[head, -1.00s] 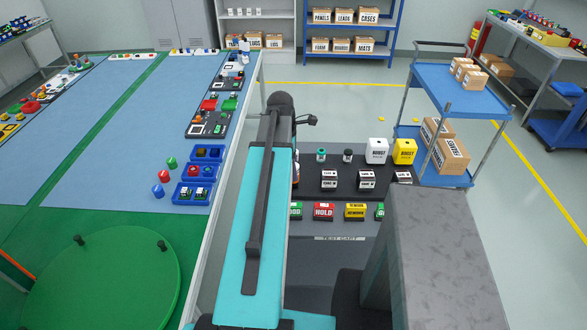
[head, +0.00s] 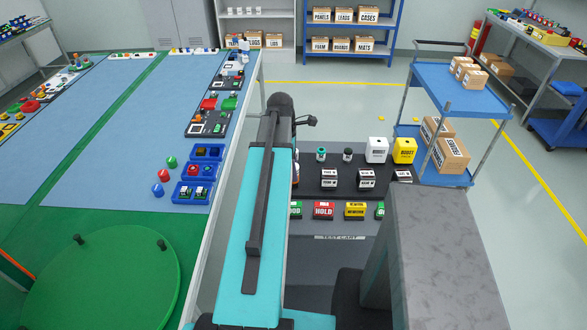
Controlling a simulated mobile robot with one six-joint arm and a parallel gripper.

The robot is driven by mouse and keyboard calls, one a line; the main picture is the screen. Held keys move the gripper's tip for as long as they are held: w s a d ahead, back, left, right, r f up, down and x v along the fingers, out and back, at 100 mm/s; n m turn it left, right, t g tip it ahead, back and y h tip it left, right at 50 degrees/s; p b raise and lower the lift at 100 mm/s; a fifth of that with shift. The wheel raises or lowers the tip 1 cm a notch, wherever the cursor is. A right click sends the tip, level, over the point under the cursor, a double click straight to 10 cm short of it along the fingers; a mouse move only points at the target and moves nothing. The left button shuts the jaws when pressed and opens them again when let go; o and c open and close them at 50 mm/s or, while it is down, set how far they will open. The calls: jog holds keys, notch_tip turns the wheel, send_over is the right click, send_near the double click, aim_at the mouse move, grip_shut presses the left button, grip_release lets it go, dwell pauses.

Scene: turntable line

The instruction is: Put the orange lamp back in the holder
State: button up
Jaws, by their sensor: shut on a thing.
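My arm reaches forward over the gap between the long table and the test cart (head: 340,250). My gripper is not visible; the arm's upper link hides the space below it. I cannot make out the orange lamp in this view. I cannot pick out its holder for certain either. The dark top of the cart carries a teal-topped cylinder (head: 321,154) and a dark cylinder (head: 347,155), both upright.
A white block (head: 376,150) and a yellow block (head: 404,151) stand on the cart behind labelled boxes. Blue trays (head: 192,193) and small red, green and blue pieces sit on the table at left. A green turntable (head: 100,285) is nearest. A blue trolley (head: 455,95) stands right.

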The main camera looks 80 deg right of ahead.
jog(key=shift+f, duration=1)
dwell(0.5)
jog(key=o, duration=1.3)
jog(key=shift+r+b, duration=0.1)
jog(key=shift+b, duration=0.2)
jog(key=shift+w+r+b, duration=0.3)
jog(key=shift+r+b, duration=0.2)
jog(key=shift+r, duration=1.5)
jog(key=shift+w+r+b, duration=0.35)
jog(key=shift+r+b, duration=0.15)
jog(key=shift+r, duration=1.45)
jog(key=shift+w+r+b, duration=0.3)
jog(key=shift+r+b, duration=0.2)
jog(key=shift+r, duration=1.5)
jog(key=shift+w+a+r, duration=0.1)
jog(key=shift+a+r, duration=0.05)
jog(key=shift+r, duration=0.65)
